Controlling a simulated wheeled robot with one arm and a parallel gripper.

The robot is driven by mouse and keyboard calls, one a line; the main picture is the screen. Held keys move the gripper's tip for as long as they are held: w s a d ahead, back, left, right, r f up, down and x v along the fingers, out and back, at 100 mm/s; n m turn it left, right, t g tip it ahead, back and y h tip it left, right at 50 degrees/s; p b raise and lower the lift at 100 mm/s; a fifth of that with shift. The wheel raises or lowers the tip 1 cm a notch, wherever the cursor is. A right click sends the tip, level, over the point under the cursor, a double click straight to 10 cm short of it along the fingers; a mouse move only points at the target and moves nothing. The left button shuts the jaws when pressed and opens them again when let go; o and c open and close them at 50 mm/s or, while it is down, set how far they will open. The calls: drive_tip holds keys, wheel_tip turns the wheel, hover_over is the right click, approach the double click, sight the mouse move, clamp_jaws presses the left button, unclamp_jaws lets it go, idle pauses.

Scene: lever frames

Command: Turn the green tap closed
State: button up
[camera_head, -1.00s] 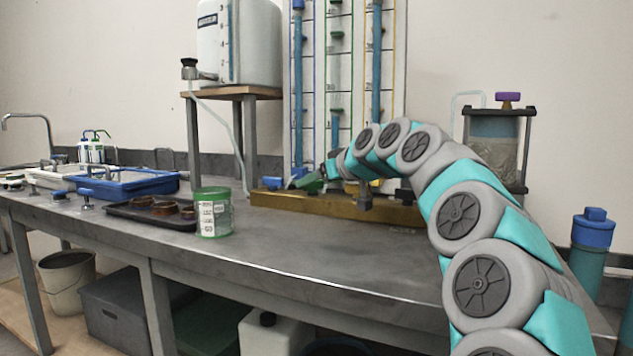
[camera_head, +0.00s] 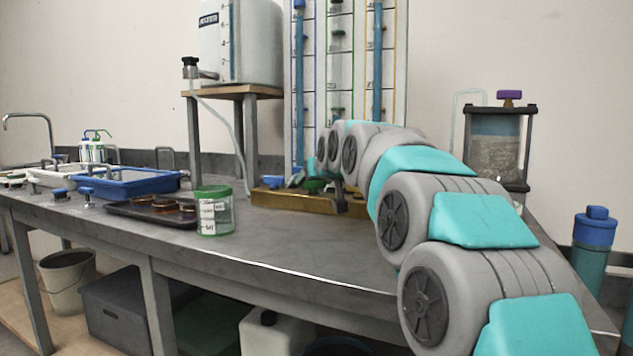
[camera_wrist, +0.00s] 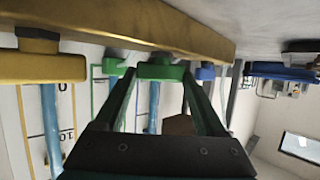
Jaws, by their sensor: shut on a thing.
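The green tap (camera_wrist: 160,71) sits at the middle of the wrist view, below the brass-coloured bar. It also shows in the head view (camera_head: 315,186), partly hidden by my arm. In the wrist view my gripper (camera_wrist: 160,76) has one finger on each side of the green handle and is shut on it.
A yellow tap (camera_wrist: 40,66) is left of my gripper in the wrist view, and a blue tap (camera_wrist: 205,73) is close to its right. A green-lidded jar (camera_head: 214,212) stands on the bench (camera_head: 270,250), left of my arm.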

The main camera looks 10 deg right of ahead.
drive_tip(key=m+h, duration=0.4)
drive_tip(key=h, duration=0.1)
drive_tip(key=shift+w+a+m+g, duration=0.1)
drive_tip(key=shift+a+m+g, duration=0.1)
drive_tip(key=shift+m+g, duration=0.1)
drive_tip(key=shift+a+r+m+h, duration=0.1)
drive_tip(key=shift+m+h, duration=0.2)
drive_tip(key=shift+h, duration=0.2)
drive_tip(key=shift+a+m+g+h+p, duration=0.2)
drive_tip(key=shift+m+g+h+p, duration=0.2)
drive_tip(key=shift+m+g+h, duration=0.55)
drive_tip(key=shift+m+h, duration=0.45)
drive_tip(key=shift+h, duration=0.1)
drive_tip(key=o, duration=1.3)
drive_tip(key=shift+v, duration=3.85)
